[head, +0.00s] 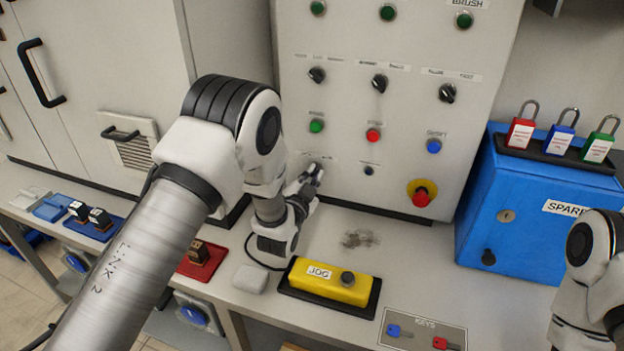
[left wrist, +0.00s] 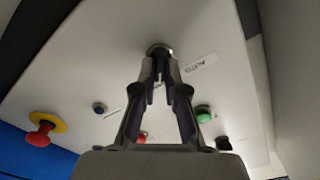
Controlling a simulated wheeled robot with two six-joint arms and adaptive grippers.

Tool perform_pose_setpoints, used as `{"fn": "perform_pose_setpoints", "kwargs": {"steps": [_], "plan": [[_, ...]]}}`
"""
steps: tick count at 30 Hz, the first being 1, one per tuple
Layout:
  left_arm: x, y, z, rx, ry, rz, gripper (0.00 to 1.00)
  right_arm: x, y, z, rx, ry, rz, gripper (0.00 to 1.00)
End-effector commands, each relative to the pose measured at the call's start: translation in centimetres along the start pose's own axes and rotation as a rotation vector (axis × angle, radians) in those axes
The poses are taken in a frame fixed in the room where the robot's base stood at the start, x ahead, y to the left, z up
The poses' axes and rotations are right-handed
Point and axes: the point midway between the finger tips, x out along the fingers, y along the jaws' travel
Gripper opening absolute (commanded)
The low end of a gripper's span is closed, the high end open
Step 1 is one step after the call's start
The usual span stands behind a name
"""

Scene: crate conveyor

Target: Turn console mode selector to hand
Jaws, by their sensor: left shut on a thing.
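The console panel (head: 395,130) stands upright behind the bench. My left gripper (head: 312,175) is at its lower left, with its fingertips against the panel. The left wrist view shows the gripper (left wrist: 159,75) shut on the mode selector (left wrist: 158,48), a round, metal-rimmed knob mostly hidden between the fingertips. A white label reading AUTO (left wrist: 201,63) sits beside it. Which way the selector points cannot be told, and in the head view the fingers cover it. Part of my right arm shows at the right edge of the head view; its gripper is out of frame.
A red emergency stop (head: 421,197) is lower right. A yellow JOG box (head: 330,282) lies on the bench below. A blue box (head: 530,210) stands right.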

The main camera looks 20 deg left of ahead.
Motion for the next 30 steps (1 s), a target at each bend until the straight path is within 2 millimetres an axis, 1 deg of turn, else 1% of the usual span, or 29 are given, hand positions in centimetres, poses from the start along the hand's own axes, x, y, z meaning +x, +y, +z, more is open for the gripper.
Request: {"fn": "perform_pose_setpoints", "kwargs": {"steps": [4,10,24,25,27,30], "plan": [[-0.01,0.14,0.12,0.076,-0.001,0.001,0.0,0.49,0.0,0.0,0.0,0.0,0.0,0.0],[-0.01,0.12,0.07,0.135,-0.001,0.001,0.0,0.7,0.0,0.0,0.0,0.0,0.0,0.0],[-0.01,0.1,0.03,0.151,-0.001,0.001,0.0,0.72,0.01,0.0,0.0,0.0,0.0,0.0],[-0.01,0.1,0.03,0.151,-0.001,0.001,0.15,0.72,0.01,0.0,0.0,0.0,0.0,0.0],[-0.01,0.1,0.03,0.15,-0.001,0.001,0.36,0.72,0.01,0.0,0.0,0.0,0.0,0.0],[-0.01,0.09,0.03,0.15,-0.001,0.001,0.36,0.72,0.01,0.0,0.0,0.0,0.0,0.0]]}}
